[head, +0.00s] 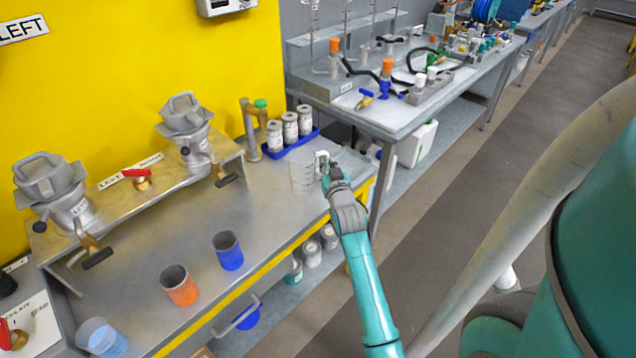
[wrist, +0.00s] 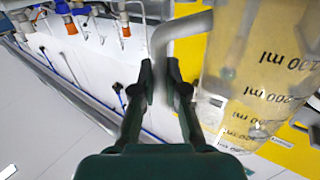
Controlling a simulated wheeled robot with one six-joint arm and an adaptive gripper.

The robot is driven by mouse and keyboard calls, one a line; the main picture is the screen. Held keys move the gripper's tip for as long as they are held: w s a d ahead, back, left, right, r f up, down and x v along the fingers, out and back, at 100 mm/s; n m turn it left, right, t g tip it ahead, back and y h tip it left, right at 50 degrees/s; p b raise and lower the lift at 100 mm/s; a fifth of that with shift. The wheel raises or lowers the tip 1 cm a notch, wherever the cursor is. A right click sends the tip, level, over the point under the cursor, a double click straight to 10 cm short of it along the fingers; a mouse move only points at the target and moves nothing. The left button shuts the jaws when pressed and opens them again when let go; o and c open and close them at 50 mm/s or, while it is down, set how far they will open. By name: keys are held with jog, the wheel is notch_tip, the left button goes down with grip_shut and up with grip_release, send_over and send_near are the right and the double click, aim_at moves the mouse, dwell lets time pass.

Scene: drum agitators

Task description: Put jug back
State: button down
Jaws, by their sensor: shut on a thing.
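The jug (head: 302,177) is clear, with measuring marks, at the right end of the steel bench (head: 235,195). In the wrist view the jug (wrist: 262,75) fills the right side, and its grey handle (wrist: 170,32) comes down between the fingers. My gripper (head: 325,165) is on the jug's right side, shut on the handle. The fingers also show in the wrist view (wrist: 160,85). The jug looks upright; I cannot tell whether its base touches the bench.
A blue tray (head: 291,147) with 3 canisters stands behind the jug. Blue (head: 228,251), orange (head: 179,286) and light blue (head: 101,338) cups stand along the front. Two lidded drums (head: 185,122) sit on a raised shelf. Another table (head: 400,118) stands at the right.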

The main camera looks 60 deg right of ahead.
jog(key=shift+f, duration=3.25)
jog(key=shift+f, duration=0.1)
jog(key=c, duration=1.2)
grip_release()
